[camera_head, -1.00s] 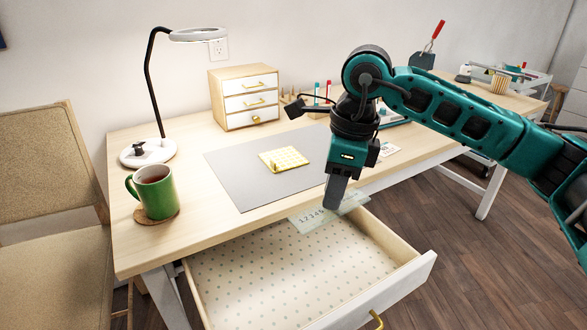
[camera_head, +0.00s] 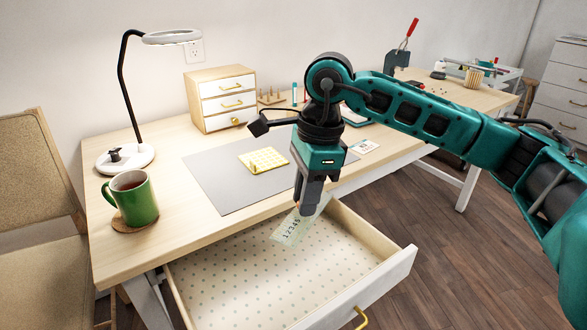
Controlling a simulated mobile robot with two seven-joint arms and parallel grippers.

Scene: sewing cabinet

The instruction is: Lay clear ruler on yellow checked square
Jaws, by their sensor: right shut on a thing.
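My right gripper (camera_head: 307,206) points down over the open drawer and is shut on the clear ruler (camera_head: 290,230). The ruler is a see-through, pale green piece with dark numbers, held tilted above the drawer near the desk's front edge. The gripper fingers hide part of it. The yellow checked square (camera_head: 263,160) lies on the grey mat (camera_head: 218,189), behind and left of my right gripper, with a small yellow piece on its left corner. My left gripper is not in view.
The drawer (camera_head: 240,285) stands open and looks empty, with a dotted lining. A green mug (camera_head: 138,200) stands on a coaster at the left. A lamp (camera_head: 125,158) and small drawer cabinet (camera_head: 222,98) stand behind. The mat around the square is mostly clear.

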